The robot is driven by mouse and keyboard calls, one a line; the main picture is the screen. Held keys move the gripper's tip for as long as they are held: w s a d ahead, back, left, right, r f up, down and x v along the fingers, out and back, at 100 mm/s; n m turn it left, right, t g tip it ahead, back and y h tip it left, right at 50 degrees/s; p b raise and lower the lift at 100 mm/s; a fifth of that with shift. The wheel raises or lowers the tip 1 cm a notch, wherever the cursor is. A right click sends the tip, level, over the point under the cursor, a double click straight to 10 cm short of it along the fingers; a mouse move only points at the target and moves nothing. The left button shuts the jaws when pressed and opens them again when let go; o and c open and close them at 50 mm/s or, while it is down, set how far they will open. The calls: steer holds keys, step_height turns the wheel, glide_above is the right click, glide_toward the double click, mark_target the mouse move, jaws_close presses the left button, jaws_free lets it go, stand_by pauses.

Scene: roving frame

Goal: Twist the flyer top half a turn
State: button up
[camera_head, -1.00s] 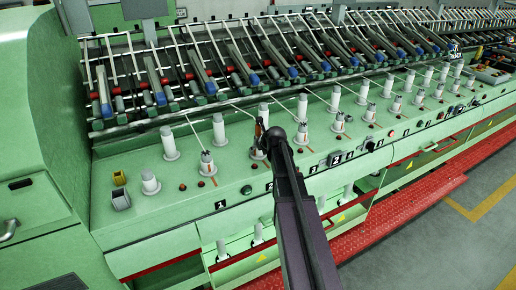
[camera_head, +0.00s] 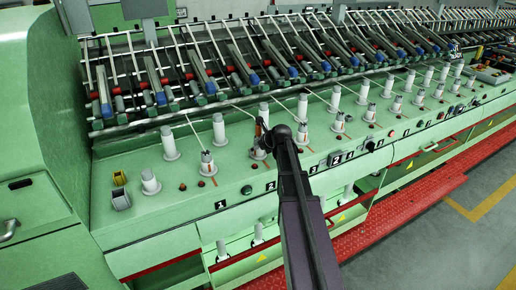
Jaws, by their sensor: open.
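My gripper (camera_head: 260,130) is small in the head view, at the far end of my dark arm. It is beside a white flyer top (camera_head: 259,152) on the green machine deck, and my arm hides part of that top. I cannot tell whether the fingers touch it. Other white flyer tops stand upright in two rows, such as one at the left (camera_head: 208,163) with a thread running up from it and one to the right (camera_head: 302,133).
The green machine (camera_head: 150,220) fills most of the view. Rollers and slanted arms (camera_head: 230,60) run along its back. A yellow and a grey box (camera_head: 121,199) sit on the deck at the left. A red step (camera_head: 400,215) and free floor (camera_head: 465,235) lie at the right.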

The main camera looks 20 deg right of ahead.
steer(key=shift+n+y, duration=0.4)
steer(key=shift+n, duration=0.1)
steer(key=shift+n+g+y, duration=0.7)
steer(key=shift+n+y, duration=0.4)
steer(key=shift+n, duration=0.5)
steer(key=c, duration=1.1)
steer(key=shift+s+m, duration=0.1)
steer(key=shift+m, duration=0.2)
